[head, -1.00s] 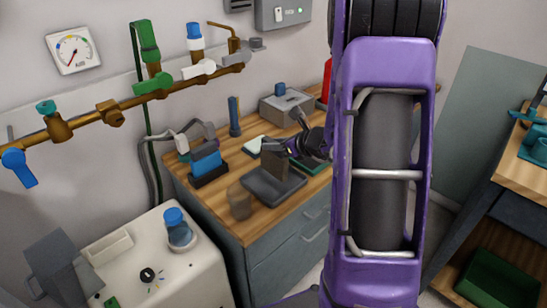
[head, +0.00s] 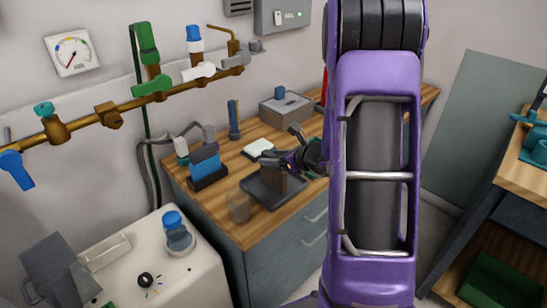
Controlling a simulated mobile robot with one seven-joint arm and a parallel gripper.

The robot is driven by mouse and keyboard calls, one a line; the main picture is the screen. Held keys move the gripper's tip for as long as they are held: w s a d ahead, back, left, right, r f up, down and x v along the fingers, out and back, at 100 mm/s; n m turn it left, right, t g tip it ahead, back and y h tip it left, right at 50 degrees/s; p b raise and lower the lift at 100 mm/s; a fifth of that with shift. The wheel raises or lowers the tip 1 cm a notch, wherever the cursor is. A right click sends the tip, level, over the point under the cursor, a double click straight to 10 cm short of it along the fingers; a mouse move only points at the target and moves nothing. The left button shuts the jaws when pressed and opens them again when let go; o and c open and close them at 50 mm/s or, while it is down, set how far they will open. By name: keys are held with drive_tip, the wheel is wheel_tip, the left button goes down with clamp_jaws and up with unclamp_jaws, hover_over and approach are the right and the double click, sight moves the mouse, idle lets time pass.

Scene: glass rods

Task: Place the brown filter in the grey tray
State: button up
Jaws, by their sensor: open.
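The grey tray (head: 258,193) lies on the wooden worktop near its front edge. The brown filter (head: 273,182) looks like a small dark brown block standing upright in the tray. Its upper part is close to my gripper and partly covered by a finger. My gripper (head: 281,146) is open, with its fingers spread above and to the right of the filter. I cannot tell whether a finger still touches the filter.
A clear brownish beaker (head: 240,207) stands left of the tray. A blue item in a dark holder (head: 207,168), a white pad (head: 258,147) and a grey box (head: 286,110) stand behind. My purple arm hides the worktop's right part.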

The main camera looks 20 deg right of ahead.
drive_tip(key=shift+r, duration=0.2)
drive_tip(key=p+v, duration=0.1)
drive_tip(key=v, duration=1.1)
drive_tip(key=shift+p, duration=0.35)
